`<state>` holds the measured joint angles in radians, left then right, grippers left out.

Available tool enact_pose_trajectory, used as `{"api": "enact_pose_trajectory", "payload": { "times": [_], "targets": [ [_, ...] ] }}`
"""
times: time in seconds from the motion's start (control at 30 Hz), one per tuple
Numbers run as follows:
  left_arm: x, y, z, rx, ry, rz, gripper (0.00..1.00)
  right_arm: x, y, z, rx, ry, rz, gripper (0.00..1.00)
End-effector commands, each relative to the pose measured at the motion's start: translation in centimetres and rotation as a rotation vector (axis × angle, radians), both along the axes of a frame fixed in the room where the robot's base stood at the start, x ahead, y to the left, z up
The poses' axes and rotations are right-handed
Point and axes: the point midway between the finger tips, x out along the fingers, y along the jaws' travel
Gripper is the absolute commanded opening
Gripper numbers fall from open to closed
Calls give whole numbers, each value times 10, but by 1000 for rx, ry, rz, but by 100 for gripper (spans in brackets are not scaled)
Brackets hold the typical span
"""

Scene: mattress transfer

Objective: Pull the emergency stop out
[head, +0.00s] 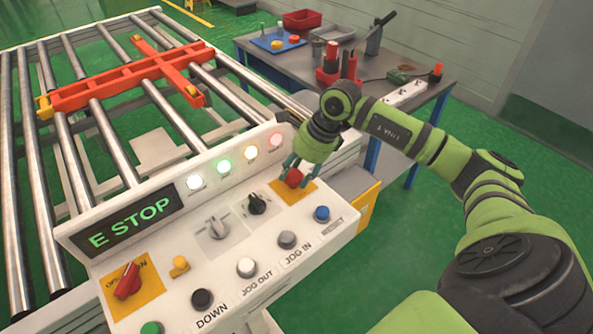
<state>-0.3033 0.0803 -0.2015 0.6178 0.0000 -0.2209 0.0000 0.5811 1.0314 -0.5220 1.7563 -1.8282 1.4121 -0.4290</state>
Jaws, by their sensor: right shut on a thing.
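The emergency stop (294,178) is a red knob on a yellow plate at the upper right of the white control panel (222,262). My right gripper (293,172) comes down on it from above, its fingers around the red knob and shut on it. The fingertips partly cover the knob. The panel's display (129,221) reads "E STOP" in green letters. My left gripper is not in view.
The panel also carries a red rotary switch (128,281), black and white selectors, several push buttons and lit lamps. A roller conveyor (95,120) with a red cross-shaped frame (130,78) lies behind. A grey workbench (300,68) with tools stands beyond my right arm.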

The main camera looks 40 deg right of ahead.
Motion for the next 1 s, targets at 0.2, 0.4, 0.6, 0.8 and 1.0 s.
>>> {"api": "enact_pose_trajectory", "payload": {
  "times": [0.2,0.4,0.6,0.8,1.0],
  "targets": [
    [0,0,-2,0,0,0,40,1,0,18,2,-5,0,0],
    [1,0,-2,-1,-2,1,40,2,0,19,4,-10,-1,62],
    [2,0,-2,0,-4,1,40,1,0,18,3,-6,0,70],
    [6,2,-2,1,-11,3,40,0,-1,19,1,-5,0,70],
    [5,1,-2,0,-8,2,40,-6,-9,44,-1,-8,-2,70]
  ]
}}
